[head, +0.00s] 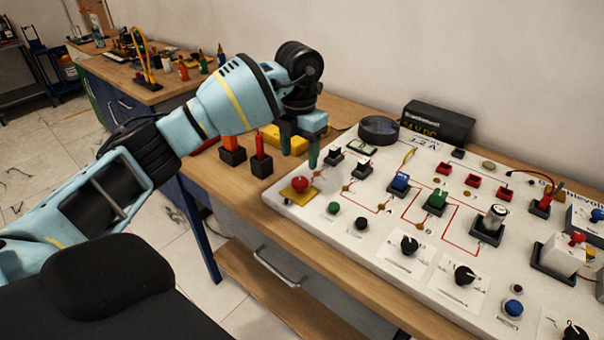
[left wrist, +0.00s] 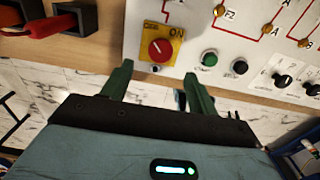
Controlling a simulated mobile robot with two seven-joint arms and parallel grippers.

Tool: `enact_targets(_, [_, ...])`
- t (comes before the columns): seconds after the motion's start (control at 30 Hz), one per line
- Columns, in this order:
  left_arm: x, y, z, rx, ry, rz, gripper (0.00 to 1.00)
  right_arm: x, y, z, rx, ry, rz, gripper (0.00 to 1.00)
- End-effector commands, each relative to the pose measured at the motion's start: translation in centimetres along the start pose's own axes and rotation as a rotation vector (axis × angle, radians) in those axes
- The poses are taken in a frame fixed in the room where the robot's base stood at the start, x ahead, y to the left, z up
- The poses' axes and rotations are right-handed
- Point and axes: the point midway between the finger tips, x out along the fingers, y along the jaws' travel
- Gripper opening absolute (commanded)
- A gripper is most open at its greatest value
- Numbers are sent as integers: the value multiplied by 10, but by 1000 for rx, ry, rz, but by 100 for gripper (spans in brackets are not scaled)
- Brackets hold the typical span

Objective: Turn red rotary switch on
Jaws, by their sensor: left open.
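The red rotary switch (head: 299,184) sits on a yellow plate at the near left corner of the white panel (head: 330,234). In the left wrist view the switch (left wrist: 159,49) shows on its yellow plate with "ON" printed at its upper right. My left gripper (head: 299,160) hangs above and behind the switch in the head view, fingers pointing down. In the left wrist view its two green fingers (left wrist: 158,82) are apart and empty, with the switch ahead between them. They look apart from the switch. My right gripper is not in view.
Green (head: 334,208) and black (head: 361,224) buttons sit right of the switch. Red (head: 261,150) and orange (head: 231,148) parts in black holders stand left of the panel. A black power supply box (head: 438,122) stands behind it.

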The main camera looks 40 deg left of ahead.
Motion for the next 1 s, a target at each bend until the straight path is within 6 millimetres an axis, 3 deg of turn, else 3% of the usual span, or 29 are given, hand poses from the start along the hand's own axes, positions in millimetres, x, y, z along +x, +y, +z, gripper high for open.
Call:
enact_targets(0.3, [47,0,-1,1,2,-1,59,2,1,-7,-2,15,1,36])
enact_targets(0.5, [67,-1,0,2,0,-2,59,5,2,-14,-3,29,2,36])
enact_targets(0.87, [72,-1,0,2,-1,-1,59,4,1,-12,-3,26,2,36])
enact_targets(1.0, [71,-1,0,2,-1,-2,42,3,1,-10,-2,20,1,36])
